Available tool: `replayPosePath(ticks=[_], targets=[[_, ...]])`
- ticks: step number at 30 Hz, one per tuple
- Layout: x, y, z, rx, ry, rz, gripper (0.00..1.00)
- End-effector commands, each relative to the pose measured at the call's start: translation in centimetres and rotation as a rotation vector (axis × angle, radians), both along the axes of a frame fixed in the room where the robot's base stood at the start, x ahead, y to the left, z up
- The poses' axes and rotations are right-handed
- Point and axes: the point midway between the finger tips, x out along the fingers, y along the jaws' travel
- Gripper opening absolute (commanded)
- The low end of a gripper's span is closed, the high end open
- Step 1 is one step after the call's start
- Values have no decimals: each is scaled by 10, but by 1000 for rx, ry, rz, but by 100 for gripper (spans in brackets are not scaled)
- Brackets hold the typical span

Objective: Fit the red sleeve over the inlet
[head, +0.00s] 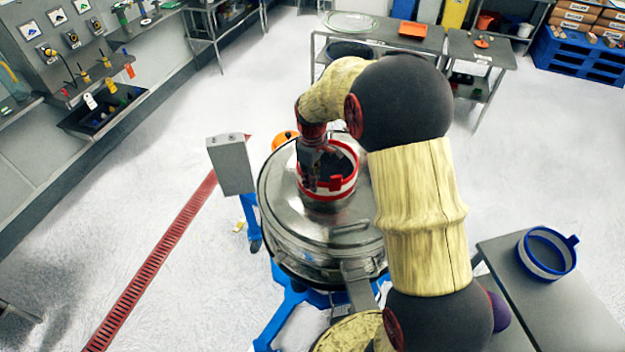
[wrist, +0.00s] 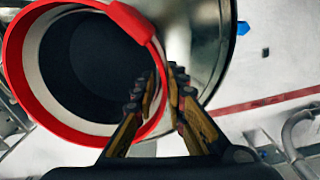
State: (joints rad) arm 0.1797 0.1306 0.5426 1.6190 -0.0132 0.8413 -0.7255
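The red sleeve (head: 347,186), a ring with red rims and a white wall, is upright at the top of the round steel sifter (head: 285,222) in the head view. The inlet is hidden by the sleeve, so I cannot tell how far down it sits. In the wrist view the sleeve (wrist: 18,62) fills the upper left, with a dark interior. My gripper (wrist: 168,76) has its fingers close together on either side of the sleeve's wall, one inside and one outside, shut on it. In the head view my gripper (head: 309,186) is at the sleeve's left side.
A blue-rimmed sleeve (head: 546,254) lies on a grey side table (head: 575,318) at the right. A grey control box (head: 230,164) stands left of the sifter. Back tables (head: 385,33) hold trays. The floor around the sifter is mostly clear.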

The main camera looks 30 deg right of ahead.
Motion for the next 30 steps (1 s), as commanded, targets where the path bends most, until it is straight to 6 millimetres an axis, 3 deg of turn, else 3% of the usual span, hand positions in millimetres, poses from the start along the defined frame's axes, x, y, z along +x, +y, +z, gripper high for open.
replayPosePath(ticks=[4, 16, 20, 30], targets=[[0, 0, 0, -1, -1, 0, 23], [0, 0, 8, 0, -1, 0, 23], [2, 0, 25, -1, -6, 0, 23], [1, 1, 96, -1, -4, 0, 23]])
